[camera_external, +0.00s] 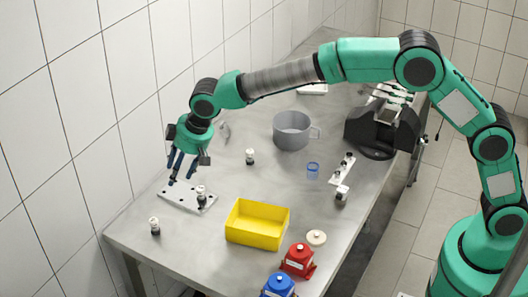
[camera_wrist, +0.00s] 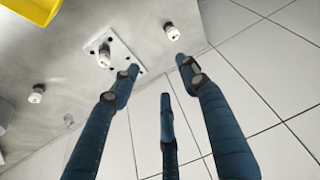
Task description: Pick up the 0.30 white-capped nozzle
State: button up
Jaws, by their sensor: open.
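Three small white-capped nozzles with dark parts stand upright in view; their size markings are too small to read. One nozzle (camera_external: 201,193) stands on a light plate with holes (camera_external: 179,199); it also shows in the wrist view (camera_wrist: 104,56). Another nozzle (camera_external: 154,226) stands on the bare table near its front left corner, at upper right in the wrist view (camera_wrist: 172,32). A third nozzle (camera_external: 250,156) stands farther back, at left in the wrist view (camera_wrist: 37,93). My gripper (camera_external: 181,179) is open and empty, its dark blue fingers pointing down above the plate's far left side.
A yellow bin (camera_external: 256,222) stands right of the plate. Red (camera_external: 298,260) and blue (camera_external: 278,285) pump-like parts stand at the front. A tiled wall (camera_external: 70,110) borders the table's left side.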

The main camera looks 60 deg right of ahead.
send_near(153, 220)
notch_tip(153, 220, up, 3)
jog(key=shift+s+d+r, duration=0.1)
jog(key=shift+s+d, duration=0.25)
jog(key=shift+s, duration=0.15)
jog(key=shift+b+x, duration=0.75)
jog(key=shift+x, duration=3.55)
jog(key=shift+b+x, duration=0.65)
jog(key=shift+x, duration=1.95)
jog(key=shift+s+a, duration=0.1)
jog(key=shift+a, duration=0.05)
grip_shut()
